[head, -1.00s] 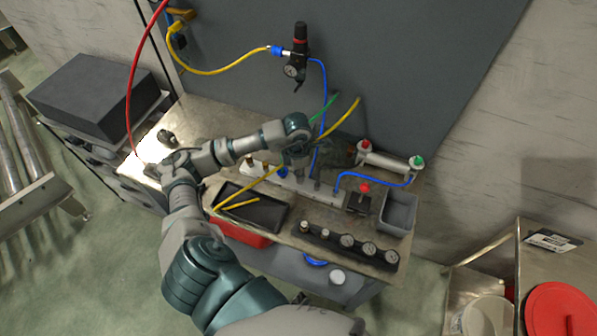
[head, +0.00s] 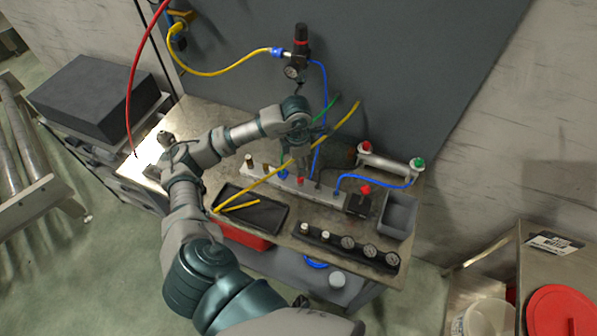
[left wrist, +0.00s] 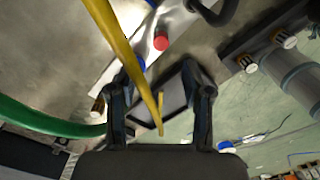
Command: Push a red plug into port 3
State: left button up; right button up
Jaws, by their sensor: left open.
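A red plug (head: 300,181) stands at the manifold block (head: 270,178), between a blue fitting (head: 283,175) and a grey hose fitting. It shows as a red cap in the left wrist view (left wrist: 161,41). How deep it sits and the port numbers cannot be read. My left gripper (head: 304,152) is above the manifold, apart from the red plug. In the left wrist view its two fingers (left wrist: 155,78) are spread with nothing gripped; a yellow hose (left wrist: 135,62) crosses in front of them. My right gripper is not in view.
A green hose (head: 326,110) and a blue hose (head: 320,85) hang close to my left gripper. A black tray (head: 270,218) with a yellow piece, a grey bin (head: 398,213), a black box with a red knob (head: 365,189) and a gauge row (head: 347,242) crowd the bench.

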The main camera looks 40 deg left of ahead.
pick_arm(q)
notch_tip(320, 180, up, 5)
jog(key=shift+r, duration=0.2)
dwell(0.6)
